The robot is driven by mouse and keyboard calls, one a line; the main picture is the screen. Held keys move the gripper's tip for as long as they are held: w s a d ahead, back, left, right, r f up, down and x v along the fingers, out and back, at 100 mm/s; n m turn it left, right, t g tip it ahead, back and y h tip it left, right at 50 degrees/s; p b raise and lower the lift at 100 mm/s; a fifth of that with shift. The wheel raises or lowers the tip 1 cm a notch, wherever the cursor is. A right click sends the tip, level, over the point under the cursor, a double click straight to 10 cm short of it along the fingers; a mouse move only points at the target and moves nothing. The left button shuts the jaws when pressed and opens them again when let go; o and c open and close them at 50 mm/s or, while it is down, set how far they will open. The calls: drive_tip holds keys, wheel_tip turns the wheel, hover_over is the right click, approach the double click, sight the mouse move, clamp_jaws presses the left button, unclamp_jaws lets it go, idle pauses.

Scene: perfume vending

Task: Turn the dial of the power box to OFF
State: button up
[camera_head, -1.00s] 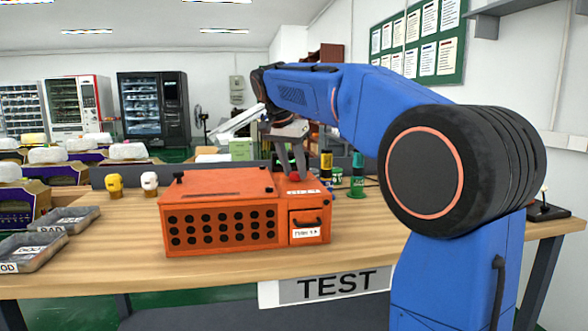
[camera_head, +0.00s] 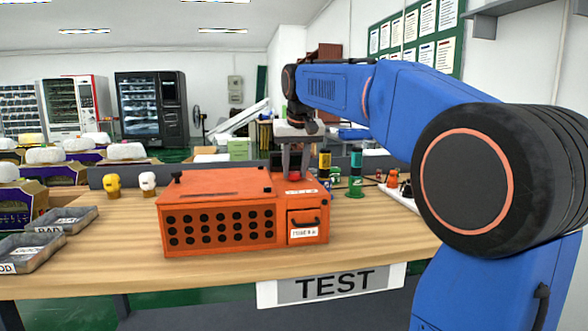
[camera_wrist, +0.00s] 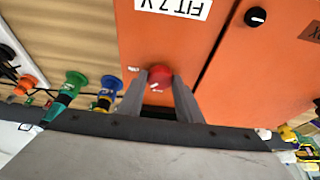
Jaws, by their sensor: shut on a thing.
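The orange power box (camera_head: 215,182) stands on the wooden table, with rows of round black holes and a small drawer on its front. A red round dial (camera_wrist: 160,76) with a small white mark sits on the box top in the wrist view. My gripper (camera_head: 295,177) points down at the right rear part of the box top. In the wrist view my gripper (camera_wrist: 160,82) is shut on the red dial, one finger on each side. The dial's setting words cannot be read.
A black knob (camera_wrist: 256,17) stands on the box top. Yellow and green-based cylinders (camera_head: 355,175) stand right of the box. Yellow and white small items (camera_head: 147,183) are at its left, with grey trays (camera_head: 35,252) farther left. The front table strip is clear.

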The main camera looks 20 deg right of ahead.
drive_tip(key=n, duration=0.1)
drive_tip(key=n+y, duration=0.1)
drive_tip(key=n, duration=0.2)
drive_tip(key=shift+d+n+y, duration=0.3)
drive_tip(key=shift+y, duration=0.1)
drive_tip(key=shift+d+n+y, duration=0.15)
drive_tip(key=shift+n+y, duration=0.65)
drive_tip(key=shift+n, duration=1.4)
drive_tip(key=shift+g, duration=0.3)
drive_tip(key=o, duration=1)
drive_tip(key=v, duration=1.7)
drive_tip(key=shift+d+r, duration=0.1)
drive_tip(key=shift+d, duration=0.05)
